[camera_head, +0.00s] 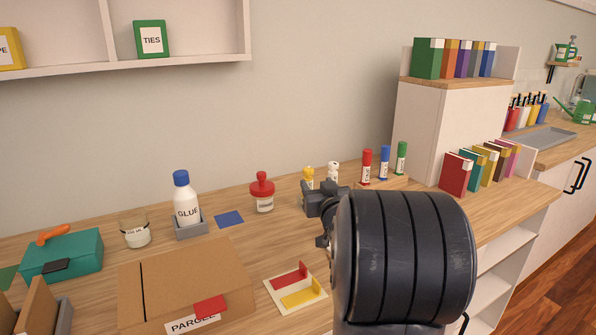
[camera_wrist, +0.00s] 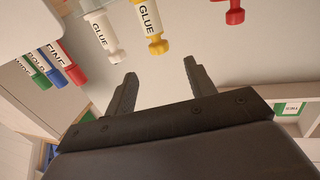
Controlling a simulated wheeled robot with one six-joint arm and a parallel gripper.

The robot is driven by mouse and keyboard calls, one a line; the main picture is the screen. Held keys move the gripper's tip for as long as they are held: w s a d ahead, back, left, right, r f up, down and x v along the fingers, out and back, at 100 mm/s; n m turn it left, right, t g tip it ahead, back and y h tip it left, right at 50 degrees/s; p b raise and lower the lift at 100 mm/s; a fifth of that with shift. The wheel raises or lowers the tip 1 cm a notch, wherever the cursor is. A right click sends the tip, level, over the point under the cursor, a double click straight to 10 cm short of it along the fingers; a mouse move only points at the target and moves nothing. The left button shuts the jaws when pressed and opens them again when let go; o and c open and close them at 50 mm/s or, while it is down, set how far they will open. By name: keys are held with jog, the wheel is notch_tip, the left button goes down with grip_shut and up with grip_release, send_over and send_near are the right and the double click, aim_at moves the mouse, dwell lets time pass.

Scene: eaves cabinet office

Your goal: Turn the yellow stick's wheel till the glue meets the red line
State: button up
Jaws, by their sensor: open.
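The yellow glue stick (camera_head: 308,177) stands upright at the back of the desk, its lower part hidden behind my gripper (camera_head: 321,193). In the wrist view its label (camera_wrist: 149,18) reads GLUE and its yellow wheel (camera_wrist: 157,46) lies just beyond the gap between my fingertips (camera_wrist: 162,72). My gripper is open and empty, apart from the stick. A white glue stick (camera_head: 333,172) stands close beside it and also shows in the wrist view (camera_wrist: 102,30). I cannot make out the red line or the glue's level.
Red, blue and green markers (camera_head: 384,162) stand close on the right. A parcel box (camera_head: 185,278) and a red-and-yellow tray (camera_head: 279,302) lie in front.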

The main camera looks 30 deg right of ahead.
aim_at(310, 172)
jog(key=x, duration=1)
jog(key=shift+w+d, duration=0.1)
jog(key=shift+c, duration=0.2)
jog(key=c, duration=0.9)
